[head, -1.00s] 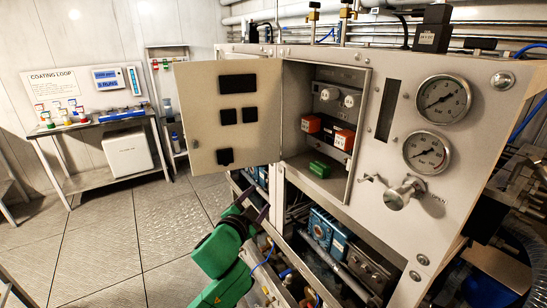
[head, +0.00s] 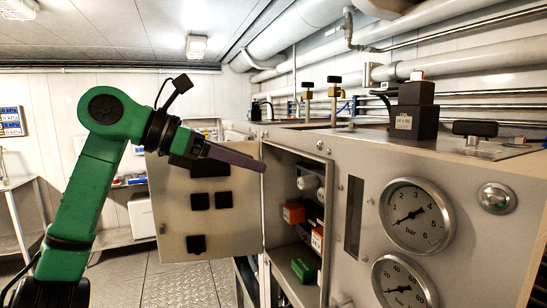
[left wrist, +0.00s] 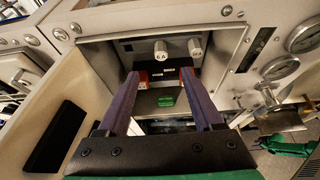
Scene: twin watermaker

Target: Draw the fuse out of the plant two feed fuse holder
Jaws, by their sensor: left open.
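Two white round fuse caps sit side by side at the top of the open cabinet. In the left wrist view they are the left cap (left wrist: 160,51), marked 6A, and the right cap (left wrist: 194,47). In the head view the fuse caps (head: 307,184) are small and partly hidden by the cabinet edge. I cannot tell which one is plant two's feed. My left gripper (head: 262,163) is raised in front of the cabinet opening, pointing toward it. In the left wrist view its fingers (left wrist: 160,74) are apart and empty, below the caps and short of them.
The cabinet door (head: 208,245) stands open to the left. Below the caps are orange blocks (head: 293,213) and a green block (head: 303,269). The cabinet's right wall and the gauge panel (head: 458,265) bound the opening. Pipes run above.

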